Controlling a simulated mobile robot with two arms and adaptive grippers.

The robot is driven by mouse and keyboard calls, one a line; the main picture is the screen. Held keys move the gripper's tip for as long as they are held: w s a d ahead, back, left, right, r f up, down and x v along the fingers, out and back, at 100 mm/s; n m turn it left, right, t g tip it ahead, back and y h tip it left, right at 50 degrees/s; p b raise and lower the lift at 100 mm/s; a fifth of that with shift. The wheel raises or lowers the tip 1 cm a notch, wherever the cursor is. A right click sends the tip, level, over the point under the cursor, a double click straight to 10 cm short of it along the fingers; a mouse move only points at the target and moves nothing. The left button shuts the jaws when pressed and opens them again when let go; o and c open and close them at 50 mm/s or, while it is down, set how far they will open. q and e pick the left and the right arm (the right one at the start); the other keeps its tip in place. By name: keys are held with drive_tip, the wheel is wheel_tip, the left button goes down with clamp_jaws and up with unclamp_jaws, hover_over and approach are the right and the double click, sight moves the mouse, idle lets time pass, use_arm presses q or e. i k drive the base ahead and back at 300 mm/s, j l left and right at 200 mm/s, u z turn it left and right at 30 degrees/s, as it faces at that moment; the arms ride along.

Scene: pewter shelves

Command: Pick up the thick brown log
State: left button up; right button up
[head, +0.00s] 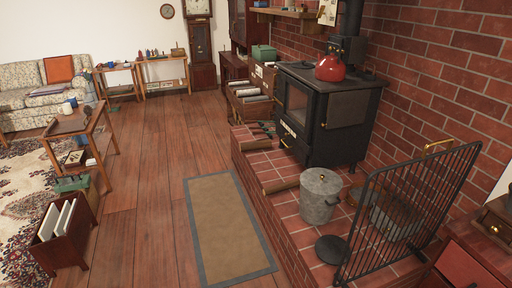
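A brown, log-like piece (282,185) lies on the brick hearth (300,232), near its front edge. It is just left of a grey lidded metal bucket (319,197) and in front of the black stove (325,112). It is small in view, so its thickness and bark are hard to tell. Neither of my grippers is in the head view.
A black fire screen (410,210) stands at the hearth's right end. A red kettle (331,68) sits on the stove. A brown mat with a grey border (228,230) lies before the hearth. The wooden floor (150,150) left of it is mostly clear.

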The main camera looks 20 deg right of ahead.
sight(256, 145)
drive_tip(key=i+u, duration=0.15)
drive_tip(key=i, duration=1.65)
drive_tip(key=i+z, duration=0.15)
drive_tip(key=i, duration=0.3)
drive_tip(key=i+j+z, duration=0.1)
drive_tip(key=i, duration=0.4)
drive_tip(key=i+j+z, duration=0.15)
drive_tip(key=i, duration=0.3)
drive_tip(key=i+j+z, duration=0.1)
drive_tip(key=i+j, duration=0.15)
drive_tip(key=i, duration=0.2)
